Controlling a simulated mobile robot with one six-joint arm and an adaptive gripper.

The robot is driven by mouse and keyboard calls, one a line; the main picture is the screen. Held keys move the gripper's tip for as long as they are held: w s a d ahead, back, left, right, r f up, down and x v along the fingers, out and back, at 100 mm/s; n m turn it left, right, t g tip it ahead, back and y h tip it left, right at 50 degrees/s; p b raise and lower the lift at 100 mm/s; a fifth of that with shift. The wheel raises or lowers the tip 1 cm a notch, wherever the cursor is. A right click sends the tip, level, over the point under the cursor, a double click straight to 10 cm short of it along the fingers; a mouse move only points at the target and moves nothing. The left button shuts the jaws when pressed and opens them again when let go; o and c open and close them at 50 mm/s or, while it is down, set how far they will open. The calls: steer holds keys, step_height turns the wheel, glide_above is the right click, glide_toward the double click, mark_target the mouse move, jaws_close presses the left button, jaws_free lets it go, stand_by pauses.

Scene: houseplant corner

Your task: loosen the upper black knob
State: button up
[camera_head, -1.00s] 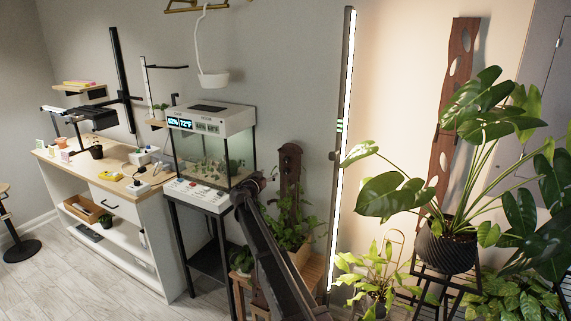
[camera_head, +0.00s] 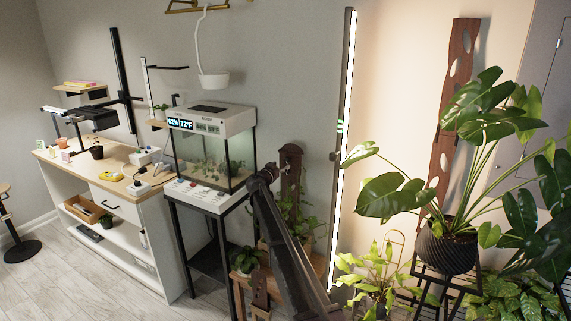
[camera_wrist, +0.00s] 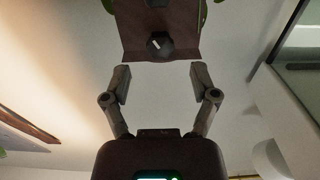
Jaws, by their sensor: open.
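The upper black knob (camera_wrist: 160,44) is a dark round knob with a short white mark, near the end of a brown wooden post (camera_wrist: 182,18) in the wrist view, which looks upside down. A second black knob (camera_wrist: 157,3) is cut off at the top edge. My gripper (camera_wrist: 160,80) is open and empty. Its two fingers are spread wide, centred on the upper knob and just short of the post's end in the picture. In the head view the wooden post (camera_head: 291,165) stands behind my arm, and the knobs are too small to make out.
The glass terrarium (camera_head: 215,158) stands close left of the post. The lit lamp strip (camera_head: 343,150) rises to its right. Leafy plants (camera_head: 300,220) grow around the post's lower part. A large potted plant (camera_head: 447,245) fills the right side.

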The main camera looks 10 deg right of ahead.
mark_target(286, 161)
steer(key=shift+x, duration=2.2)
jaws_close()
